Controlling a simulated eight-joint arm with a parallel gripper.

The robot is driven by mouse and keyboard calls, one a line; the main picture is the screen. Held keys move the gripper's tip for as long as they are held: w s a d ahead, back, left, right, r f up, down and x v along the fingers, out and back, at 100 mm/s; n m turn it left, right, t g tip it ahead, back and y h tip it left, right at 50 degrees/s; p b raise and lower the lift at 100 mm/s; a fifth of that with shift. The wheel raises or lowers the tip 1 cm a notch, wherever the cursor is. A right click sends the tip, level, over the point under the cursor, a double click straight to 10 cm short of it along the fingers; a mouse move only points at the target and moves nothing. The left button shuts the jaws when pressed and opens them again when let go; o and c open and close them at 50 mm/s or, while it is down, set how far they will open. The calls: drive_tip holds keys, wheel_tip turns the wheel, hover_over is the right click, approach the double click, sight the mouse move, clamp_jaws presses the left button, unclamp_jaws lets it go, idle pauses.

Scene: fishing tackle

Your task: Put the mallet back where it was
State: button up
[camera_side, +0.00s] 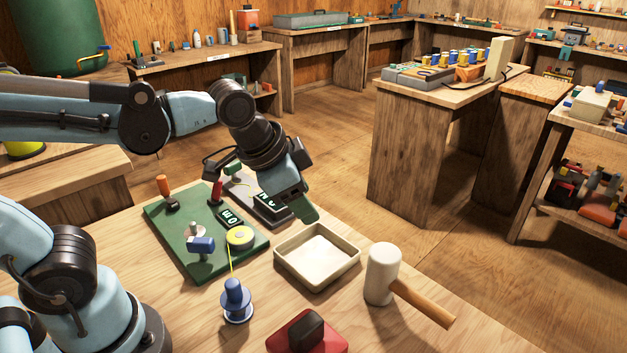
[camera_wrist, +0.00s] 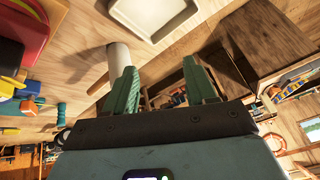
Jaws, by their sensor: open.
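The mallet (camera_side: 383,274) is on the wooden table, right of the cream tray (camera_side: 281,262). Its white head stands on end, and its wooden handle (camera_side: 425,303) points to the lower right. In the wrist view, the mallet's white head (camera_wrist: 118,53) shows just beyond one finger. My gripper (camera_side: 303,208) is above the table, behind the tray's far left side and apart from the mallet. In the wrist view, my gripper (camera_wrist: 160,88) has its two green fingers spread wide with nothing between them.
A green board (camera_side: 178,236) with a yellow reel (camera_side: 240,237) lies left of the tray. A blue spool (camera_side: 236,300) and a red block with a dark top (camera_side: 280,344) are at the front. Bare tabletop lies around the mallet, with the table's edge to its right.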

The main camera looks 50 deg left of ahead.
drive_tip(key=s+a+f+n+t, duration=0.1)
drive_tip(key=s+a+f+n, duration=0.1)
drive_tip(key=a+n, duration=0.4)
drive_tip(key=shift+s+y, duration=0.4)
drive_tip(key=shift+s, duration=0.4)
